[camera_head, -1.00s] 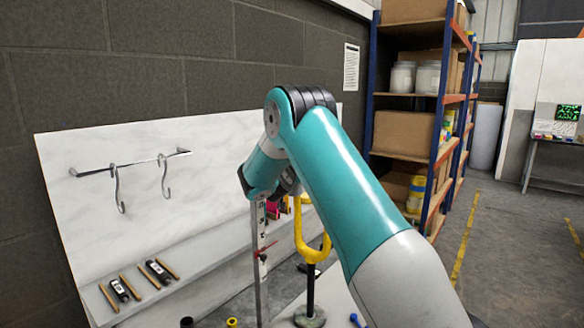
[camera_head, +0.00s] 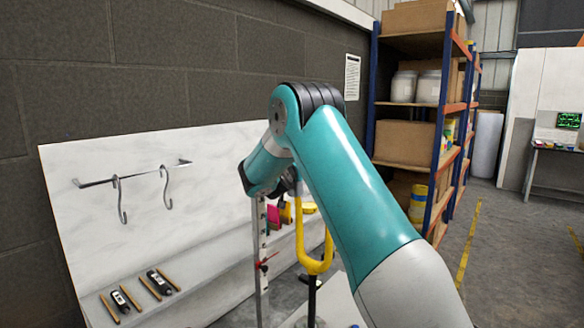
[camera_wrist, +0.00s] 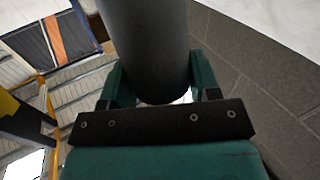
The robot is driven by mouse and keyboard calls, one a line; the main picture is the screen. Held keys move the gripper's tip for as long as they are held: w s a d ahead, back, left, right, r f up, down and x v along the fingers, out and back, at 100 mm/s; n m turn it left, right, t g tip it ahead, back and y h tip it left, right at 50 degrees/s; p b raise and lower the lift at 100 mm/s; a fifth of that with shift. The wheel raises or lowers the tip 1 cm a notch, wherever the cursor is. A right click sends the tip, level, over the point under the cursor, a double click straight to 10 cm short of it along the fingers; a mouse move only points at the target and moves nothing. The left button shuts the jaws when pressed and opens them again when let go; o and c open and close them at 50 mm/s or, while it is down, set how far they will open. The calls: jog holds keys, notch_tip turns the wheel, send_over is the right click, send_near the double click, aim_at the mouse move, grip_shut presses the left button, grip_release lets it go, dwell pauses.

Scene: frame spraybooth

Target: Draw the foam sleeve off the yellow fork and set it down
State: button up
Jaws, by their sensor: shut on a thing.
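The yellow fork (camera_head: 314,264) is a U-shaped piece on a dark upright post in the head view, low in the middle, just left of my arm. Its right side is partly hidden by the arm. In the wrist view a thick dark grey cylinder, the foam sleeve (camera_wrist: 143,35), stands between the two green fingers of my gripper (camera_wrist: 160,76). The gripper is shut on it. In the head view my arm hides the fingertips and most of the sleeve, so I cannot tell whether the sleeve still surrounds a prong.
A pale panel (camera_head: 80,235) at the left carries a rail with two hooks (camera_head: 165,188). Small tools (camera_head: 123,300) lie on its ledge. Shelving (camera_head: 435,185) stands behind; floor at right is clear.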

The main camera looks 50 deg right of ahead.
dwell(0.3)
jog(key=shift+s+a+r+p, duration=0.15)
jog(key=shift+r+p, duration=0.15)
jog(key=shift+r, duration=0.9)
jog(key=shift+w+a+r+p, duration=0.15)
jog(key=shift+r+p, duration=0.1)
jog(key=shift+r, duration=0.95)
jog(key=shift+s, duration=0.1)
jog(key=r, duration=0.2)
jog(key=r+p, duration=0.1)
jog(key=shift+s+a+r, duration=0.1)
jog(key=shift+a+r, duration=0.15)
jog(key=shift+r, duration=0.1)
jog(key=shift+f, duration=0.1)
jog(key=shift+r+p, duration=0.7)
jog(key=shift+r, duration=1.2)
jog(key=shift+r, duration=0.1)
